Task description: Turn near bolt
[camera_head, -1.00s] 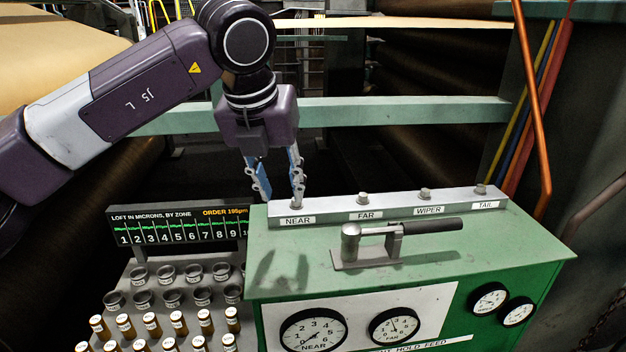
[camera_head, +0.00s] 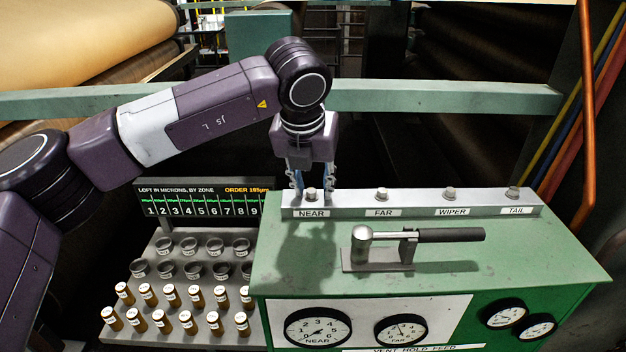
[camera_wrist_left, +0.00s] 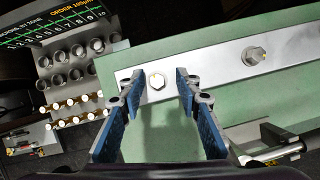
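The near bolt (camera_head: 311,194) is a small hex head on the silver rail, above the NEAR label (camera_head: 312,213). In the left wrist view the near bolt (camera_wrist_left: 157,81) shows between the fingers, apart from both. My left gripper (camera_head: 312,193) points down at the rail with its blue-padded fingers on either side of the bolt. It is open and empty, and the left wrist view shows the wide gap between its fingertips (camera_wrist_left: 157,84). I cannot tell the exact height of the tips over the rail. My right gripper is not in view.
FAR (camera_head: 381,195), WIPER (camera_head: 449,194) and TAIL (camera_head: 513,192) bolts stand along the same rail. A lever with a dark handle (camera_head: 450,235) lies on the green cabinet top (camera_head: 540,255). A rack of vials (camera_head: 185,318) stands left, below the zone display (camera_head: 204,203).

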